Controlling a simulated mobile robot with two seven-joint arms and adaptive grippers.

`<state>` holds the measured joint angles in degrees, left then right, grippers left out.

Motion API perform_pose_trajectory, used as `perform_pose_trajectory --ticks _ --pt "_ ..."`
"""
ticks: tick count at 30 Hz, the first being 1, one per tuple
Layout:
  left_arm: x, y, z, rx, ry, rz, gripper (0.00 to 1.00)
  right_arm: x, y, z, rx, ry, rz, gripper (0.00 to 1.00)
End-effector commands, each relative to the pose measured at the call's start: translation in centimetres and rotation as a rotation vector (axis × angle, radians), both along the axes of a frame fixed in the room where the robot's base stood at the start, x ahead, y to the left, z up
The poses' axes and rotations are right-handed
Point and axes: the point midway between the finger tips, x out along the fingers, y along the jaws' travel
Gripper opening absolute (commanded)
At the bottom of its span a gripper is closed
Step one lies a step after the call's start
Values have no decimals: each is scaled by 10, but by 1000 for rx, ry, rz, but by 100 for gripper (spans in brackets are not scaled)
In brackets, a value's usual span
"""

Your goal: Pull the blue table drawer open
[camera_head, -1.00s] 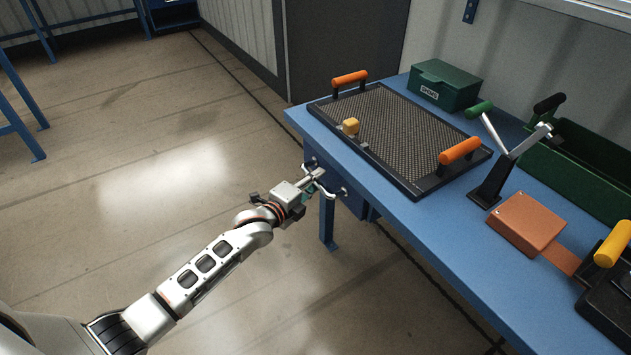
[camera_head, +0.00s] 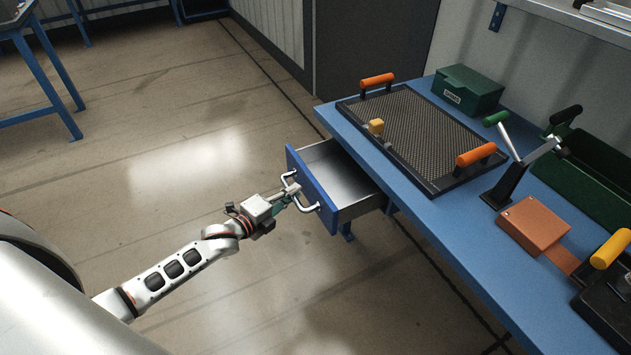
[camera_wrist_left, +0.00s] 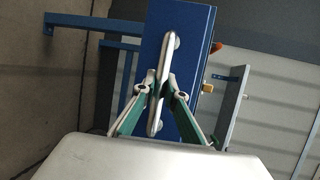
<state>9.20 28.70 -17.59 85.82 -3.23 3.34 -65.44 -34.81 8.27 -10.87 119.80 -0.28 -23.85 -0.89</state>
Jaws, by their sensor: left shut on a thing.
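The blue table drawer (camera_head: 311,190) stands pulled out from under the blue table, and its bare metal inside shows. It looks empty where I can see in. Its silver bar handle (camera_head: 302,196) is on the blue front. My left gripper (camera_head: 291,193) is shut on the handle, near its middle. In the left wrist view, the two green-and-grey fingers (camera_wrist_left: 161,88) sit on either side of the handle (camera_wrist_left: 167,50), in front of the blue drawer front (camera_wrist_left: 195,60). My right gripper is not in view.
The blue table (camera_head: 440,240) carries a black mesh tray (camera_head: 425,130) with orange handles, a green box (camera_head: 468,90), a lever stand (camera_head: 510,180), an orange-brown block (camera_head: 533,226) and a green bin (camera_head: 600,175). Open floor (camera_head: 190,150) lies left of the drawer.

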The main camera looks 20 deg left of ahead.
Motion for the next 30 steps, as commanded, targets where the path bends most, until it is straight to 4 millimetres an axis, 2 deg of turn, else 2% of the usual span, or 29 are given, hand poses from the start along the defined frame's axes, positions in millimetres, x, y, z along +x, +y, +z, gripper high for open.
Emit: perform_pose_trajectory --ticks 1,6,13,19,30 --pt "-13 11 6 3 -4 0 0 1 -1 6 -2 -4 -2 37" --pt "-51 40 3 1 0 0 0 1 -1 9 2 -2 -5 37" --pt "-85 66 1 1 -1 0 0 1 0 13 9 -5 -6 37" --pt "-98 76 0 -1 -1 0 0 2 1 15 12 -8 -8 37" --pt "-100 78 0 -1 -2 0 0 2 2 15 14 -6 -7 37"
